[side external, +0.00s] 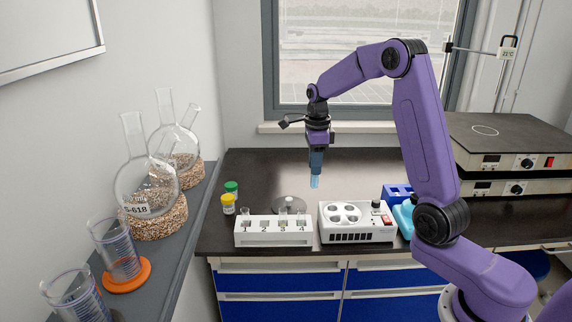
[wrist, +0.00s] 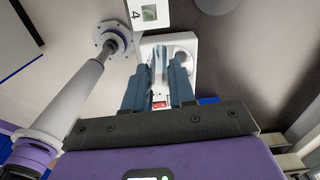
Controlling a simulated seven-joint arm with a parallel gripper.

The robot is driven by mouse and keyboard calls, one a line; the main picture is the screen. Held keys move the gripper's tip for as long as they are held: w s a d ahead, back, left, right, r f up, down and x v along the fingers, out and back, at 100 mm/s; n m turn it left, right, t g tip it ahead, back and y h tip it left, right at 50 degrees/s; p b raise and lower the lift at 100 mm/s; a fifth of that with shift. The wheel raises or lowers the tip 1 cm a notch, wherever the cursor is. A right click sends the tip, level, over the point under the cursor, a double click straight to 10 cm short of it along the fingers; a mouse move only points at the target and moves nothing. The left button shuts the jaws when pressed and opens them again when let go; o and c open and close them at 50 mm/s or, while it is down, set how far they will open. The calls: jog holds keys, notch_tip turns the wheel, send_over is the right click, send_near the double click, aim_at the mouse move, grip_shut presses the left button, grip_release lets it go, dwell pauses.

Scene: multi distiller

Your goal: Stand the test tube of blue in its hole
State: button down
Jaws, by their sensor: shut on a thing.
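My gripper (side external: 316,168) points down above the dark bench, shut on a test tube (side external: 315,182) whose light-blue lower end shows beneath the fingers. The tube hangs upright, clear of the bench. In the wrist view my gripper (wrist: 158,88) has the narrow tube (wrist: 158,66) between its blue-grey fingers, which hide part of it. A white rack (side external: 272,238) with positions numbered 1 to 4 stands at the front of the bench, below and left of the gripper. Several small tubes stand in it. Its end marked 4 (wrist: 149,13) shows at the top of the wrist view.
A white device (side external: 357,234) with round openings and a black knob stands right of the rack. Bottles with green (side external: 231,187) and yellow (side external: 228,200) are at left. A blue rack (side external: 396,192) stands at right. A round grey plate (side external: 289,203) lies behind the numbered rack.

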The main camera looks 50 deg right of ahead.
jog(key=s+d+m, duration=0.1)
jog(key=s+d, duration=0.3)
jog(key=s, duration=0.1)
notch_tip(320, 180, down, 10)
jog(key=shift+s, duration=0.35)
jog(key=shift+a, duration=0.1)
dwell(0.7)
jog(key=shift+f, duration=2.15)
jog(key=c, duration=0.9)
grip_release()
jog(key=shift+o, duration=0.2)
